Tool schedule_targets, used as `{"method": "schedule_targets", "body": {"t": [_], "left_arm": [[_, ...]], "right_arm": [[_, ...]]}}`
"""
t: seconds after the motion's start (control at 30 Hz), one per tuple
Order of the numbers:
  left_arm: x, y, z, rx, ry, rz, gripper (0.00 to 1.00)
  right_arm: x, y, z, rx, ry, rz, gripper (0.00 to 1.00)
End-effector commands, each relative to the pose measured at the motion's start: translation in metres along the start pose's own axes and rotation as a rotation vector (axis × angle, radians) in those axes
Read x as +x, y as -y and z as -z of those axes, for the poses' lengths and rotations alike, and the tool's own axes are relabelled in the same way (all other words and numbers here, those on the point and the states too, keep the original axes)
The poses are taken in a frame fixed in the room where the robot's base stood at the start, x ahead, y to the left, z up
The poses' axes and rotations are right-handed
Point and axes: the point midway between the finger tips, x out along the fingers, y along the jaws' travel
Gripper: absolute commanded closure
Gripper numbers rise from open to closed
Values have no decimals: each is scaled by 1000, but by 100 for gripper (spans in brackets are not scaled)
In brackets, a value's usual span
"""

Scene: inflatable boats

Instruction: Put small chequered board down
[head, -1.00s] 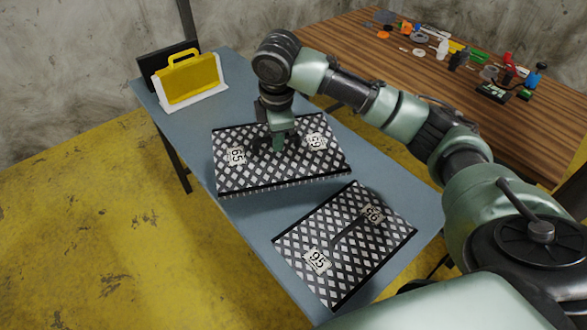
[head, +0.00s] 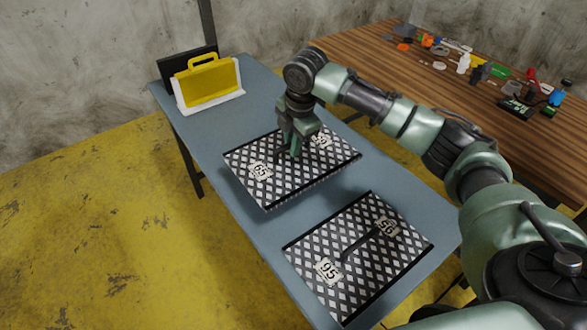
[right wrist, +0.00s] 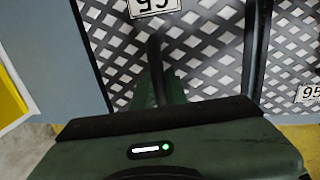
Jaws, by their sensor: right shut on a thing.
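A black-and-white chequered board (head: 310,178) with white number labels is over the blue-grey table, left of and behind a similar board. My right gripper (head: 291,152) is above its middle, fingers pointing down, shut on it; the grip point is partly hidden. In the right wrist view the fingers (right wrist: 163,85) reach to the chequered surface (right wrist: 205,50), with a label nearby. The second chequered board (head: 325,245) lies on the near part of the table, with a dark bar across its middle. My left gripper is out of view.
A yellow case (head: 208,82) in a white holder stands at the far left end of the blue-grey table (head: 190,125). A wooden table (head: 370,70) behind holds several small tools and parts. Bare tabletop lies between case and held board, and a narrow strip between the boards.

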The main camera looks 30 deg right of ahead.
Motion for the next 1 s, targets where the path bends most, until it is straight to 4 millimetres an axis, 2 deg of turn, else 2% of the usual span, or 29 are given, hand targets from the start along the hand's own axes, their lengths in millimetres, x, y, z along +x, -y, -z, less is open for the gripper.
{"method": "schedule_targets", "body": {"t": [0.1,0.2,0.47,0.7,1.0], "left_arm": [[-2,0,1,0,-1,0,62],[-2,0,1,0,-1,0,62],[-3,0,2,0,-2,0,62],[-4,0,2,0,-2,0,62],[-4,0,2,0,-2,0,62]], "right_arm": [[25,5,0,1,-1,0,100],[39,8,0,0,0,-1,100],[55,10,0,1,0,-2,100],[87,17,0,1,0,-3,100],[90,17,0,1,0,-4,100]]}}
